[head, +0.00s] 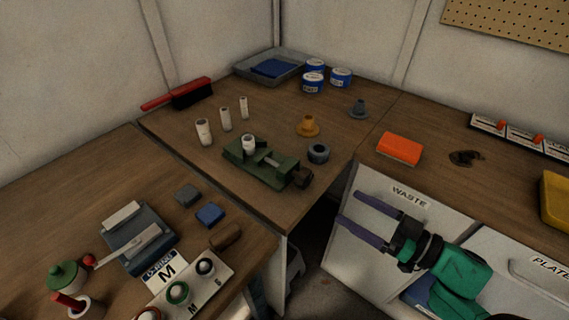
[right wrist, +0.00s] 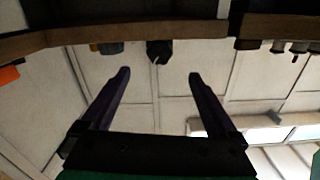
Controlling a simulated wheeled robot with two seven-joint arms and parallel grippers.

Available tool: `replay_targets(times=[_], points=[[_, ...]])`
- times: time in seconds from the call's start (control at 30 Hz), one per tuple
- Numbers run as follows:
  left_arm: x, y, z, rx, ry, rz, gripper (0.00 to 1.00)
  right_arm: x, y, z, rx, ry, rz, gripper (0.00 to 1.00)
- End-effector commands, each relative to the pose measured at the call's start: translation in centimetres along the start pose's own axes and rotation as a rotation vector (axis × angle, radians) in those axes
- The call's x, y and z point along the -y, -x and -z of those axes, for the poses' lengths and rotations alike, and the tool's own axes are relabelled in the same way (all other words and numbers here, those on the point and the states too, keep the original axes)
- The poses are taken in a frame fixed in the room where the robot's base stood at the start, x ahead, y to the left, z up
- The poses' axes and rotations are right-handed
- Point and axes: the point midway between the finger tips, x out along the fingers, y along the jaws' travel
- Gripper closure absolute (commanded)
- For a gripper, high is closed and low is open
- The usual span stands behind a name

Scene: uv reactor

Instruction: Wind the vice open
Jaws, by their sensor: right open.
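The vice (head: 262,164) is a dark green block on the corner bench, with a white cylinder (head: 248,144) standing at its jaws. A dark knob or handle (head: 301,177) is at its right front end, near the bench edge. My right gripper (head: 355,209) is open and empty, in front of the waste drawer, to the right of the vice and apart from it. In the right wrist view its two fingers (right wrist: 158,78) are spread with nothing between them. A dark part (right wrist: 158,50) hangs at the bench edge beyond them; I cannot tell surely what it is. My left gripper is not in view.
A grey ring (head: 318,153) and an orange flanged part (head: 307,126) stand just behind the vice's handle end. White tubes (head: 225,119) stand behind it. An orange block (head: 399,149) lies on the right bench, above the waste drawer (head: 395,197). A gap opens below the bench corner.

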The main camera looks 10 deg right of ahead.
Motion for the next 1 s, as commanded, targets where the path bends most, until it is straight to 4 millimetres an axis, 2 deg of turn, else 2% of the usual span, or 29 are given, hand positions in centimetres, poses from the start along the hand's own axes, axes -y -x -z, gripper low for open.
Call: replay_targets(times=[0.13, 0.3, 0.6, 0.8, 1.0], points=[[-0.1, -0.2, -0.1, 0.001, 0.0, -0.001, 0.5, 0.0, -2.1, 0.0, -0.003, 0.004, 0.003, 0.06], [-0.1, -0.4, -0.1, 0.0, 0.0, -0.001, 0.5, 0.0, -6.1, 0.1, -0.005, 0.007, 0.003, 0.06], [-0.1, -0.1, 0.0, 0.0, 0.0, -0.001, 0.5, -0.1, -12.1, 0.2, -0.003, 0.003, -0.001, 0.06], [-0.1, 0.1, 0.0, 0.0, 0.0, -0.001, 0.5, -0.1, -14.2, 0.1, -0.001, 0.001, -0.001, 0.06], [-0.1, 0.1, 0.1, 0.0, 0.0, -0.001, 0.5, 0.0, -14.4, -0.1, 0.001, 0.0, -0.001, 0.06]])
